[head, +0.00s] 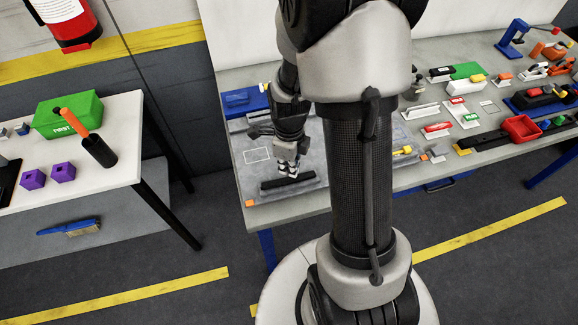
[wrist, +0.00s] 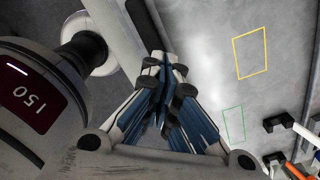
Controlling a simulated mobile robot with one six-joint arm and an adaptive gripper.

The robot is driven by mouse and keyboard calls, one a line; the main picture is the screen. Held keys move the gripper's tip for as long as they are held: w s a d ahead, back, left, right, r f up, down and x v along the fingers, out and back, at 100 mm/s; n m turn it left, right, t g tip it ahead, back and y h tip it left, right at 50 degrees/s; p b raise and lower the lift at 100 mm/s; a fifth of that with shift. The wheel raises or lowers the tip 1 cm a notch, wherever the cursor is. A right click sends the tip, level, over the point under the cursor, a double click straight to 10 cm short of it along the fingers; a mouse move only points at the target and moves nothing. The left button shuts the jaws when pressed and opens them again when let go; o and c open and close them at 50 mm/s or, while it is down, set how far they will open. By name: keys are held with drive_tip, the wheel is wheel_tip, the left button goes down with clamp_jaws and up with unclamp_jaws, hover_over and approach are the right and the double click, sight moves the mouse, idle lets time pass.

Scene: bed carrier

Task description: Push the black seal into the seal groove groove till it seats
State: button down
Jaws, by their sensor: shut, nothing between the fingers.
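A long black strip (head: 302,179), which looks like the black seal, lies near the front edge of the grey mat on the bench. I cannot tell the seal from its groove at this size. My gripper (head: 288,173) is shut and empty, pointing down just above the middle of the strip. In the wrist view the closed fingertips (wrist: 166,68) meet over the near end of a dark strip (wrist: 145,22), beside a pale edge. Whether they touch it I cannot tell. The fingers hide part of the strip.
The grey mat (head: 240,172) has a white outlined rectangle (head: 257,155) left of my gripper. A blue box (head: 244,101) stands behind. A side table (head: 115,150) at left holds a green box (head: 68,114).

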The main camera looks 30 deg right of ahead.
sight(288, 180)
wheel_tip(288, 180, up, 12)
idle(0.5)
drive_tip(key=shift+f, duration=0.1)
idle(0.4)
drive_tip(key=s+a+r+n+t, duration=0.1)
drive_tip(key=s+a+r+n, duration=0.2)
drive_tip(key=n, duration=0.6)
drive_tip(key=s+a+r+n+t+b, duration=0.1)
drive_tip(key=s+a+r+n, duration=0.3)
drive_tip(key=n, duration=0.6)
drive_tip(key=s+a+r+n+t, duration=0.2)
drive_tip(key=s+n, duration=0.4)
drive_tip(key=n, duration=0.3)
wheel_tip(288, 180, up, 2)
drive_tip(key=shift+s+a+r+n+t+b, duration=0.1)
drive_tip(key=shift+s+a+n+t+b, duration=0.2)
drive_tip(key=shift+a, duration=0.55)
drive_tip(key=shift+d, duration=0.15)
